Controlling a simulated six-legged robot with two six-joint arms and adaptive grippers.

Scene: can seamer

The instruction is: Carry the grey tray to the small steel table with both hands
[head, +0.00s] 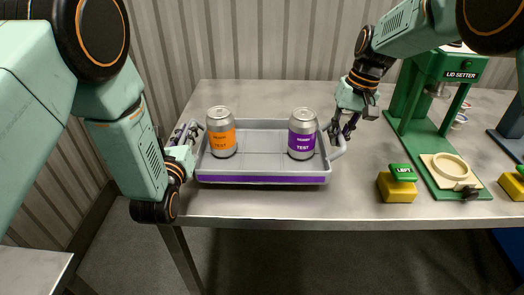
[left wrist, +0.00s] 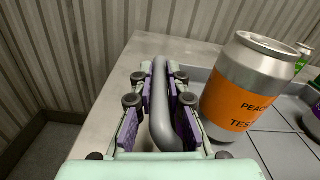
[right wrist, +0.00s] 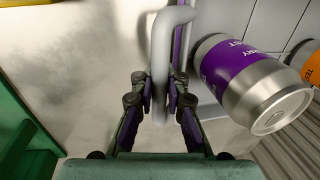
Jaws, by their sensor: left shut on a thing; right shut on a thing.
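The grey tray (head: 262,180) with a purple stripe sits at the left end of the large steel table in the head view. An orange-labelled can (head: 221,135) and a purple-labelled can (head: 302,136) stand upright in it. My left gripper (head: 186,136) is shut on the tray's left handle, a grey bar (left wrist: 163,110) in the left wrist view. My right gripper (head: 343,130) is shut on the right handle, which shows between the fingers in the right wrist view (right wrist: 160,60). I cannot tell whether the tray touches the table. The small steel table (head: 32,258) shows partly at the lower left.
The large steel table (head: 270,207) has free room behind the tray. A green lid setter (head: 418,125) stands to the right, with a yellow block with a green "LEFT" top (head: 397,187) beside it. Floor shows between the two tables. A corrugated wall (head: 250,40) is behind.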

